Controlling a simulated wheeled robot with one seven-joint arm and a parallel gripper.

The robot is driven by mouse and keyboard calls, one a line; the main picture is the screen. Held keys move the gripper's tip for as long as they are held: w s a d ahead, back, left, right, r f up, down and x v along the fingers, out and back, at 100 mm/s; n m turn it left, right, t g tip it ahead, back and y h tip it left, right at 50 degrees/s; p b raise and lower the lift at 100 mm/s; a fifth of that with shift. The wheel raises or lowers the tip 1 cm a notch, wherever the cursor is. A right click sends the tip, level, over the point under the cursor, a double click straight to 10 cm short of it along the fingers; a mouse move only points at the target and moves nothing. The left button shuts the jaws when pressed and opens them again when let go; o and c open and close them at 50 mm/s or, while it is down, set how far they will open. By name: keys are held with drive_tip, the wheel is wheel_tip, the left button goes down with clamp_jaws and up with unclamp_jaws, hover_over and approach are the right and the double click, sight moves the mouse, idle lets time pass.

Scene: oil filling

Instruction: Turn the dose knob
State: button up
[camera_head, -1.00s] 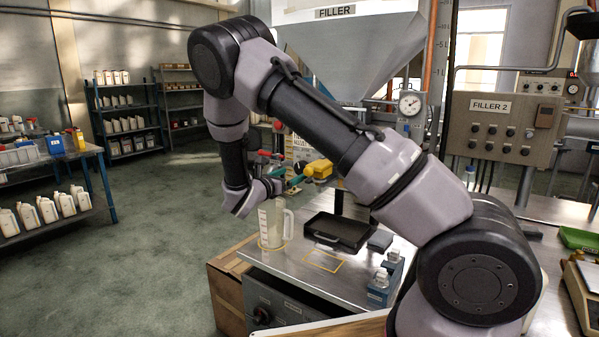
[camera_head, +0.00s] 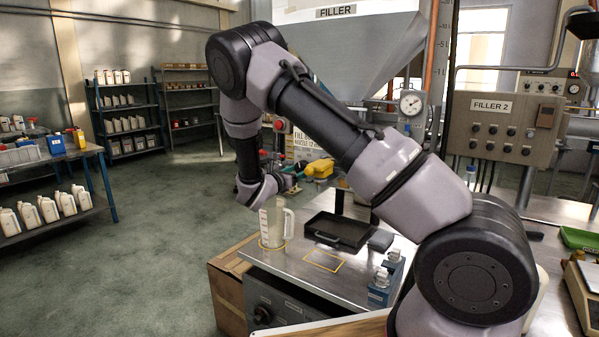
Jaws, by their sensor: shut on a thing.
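My gripper (camera_head: 287,181) is at the end of my bent arm, beside the fittings under the filler hopper and above the clear jug. It is small and partly covered by my wrist. It is shut on the dose knob, which is mostly hidden at the fingers; its turn angle cannot be read. A yellow fitting (camera_head: 320,168) is just right of the gripper.
A black tray (camera_head: 338,232) lies on the metal bench (camera_head: 290,268), right of the jug. The filler hopper (camera_head: 350,50) hangs above. A pressure gauge (camera_head: 411,103) and FILLER 2 panel (camera_head: 500,128) are to the right.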

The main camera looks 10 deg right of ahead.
drive_tip(key=shift+m, duration=0.3)
drive_tip(key=m, duration=0.3)
drive_tip(key=shift+a+m, duration=0.1)
drive_tip(key=shift+m, duration=0.2)
drive_tip(key=m, duration=0.4)
drive_tip(key=shift+m, duration=0.3)
drive_tip(key=m, duration=0.4)
drive_tip(key=shift+r+m, duration=0.1)
drive_tip(key=shift+m, duration=0.2)
drive_tip(key=shift+w+m, duration=0.1)
drive_tip(key=shift+m, duration=2.1)
drive_tip(key=o, duration=1.4)
drive_tip(key=shift+c, duration=0.2)
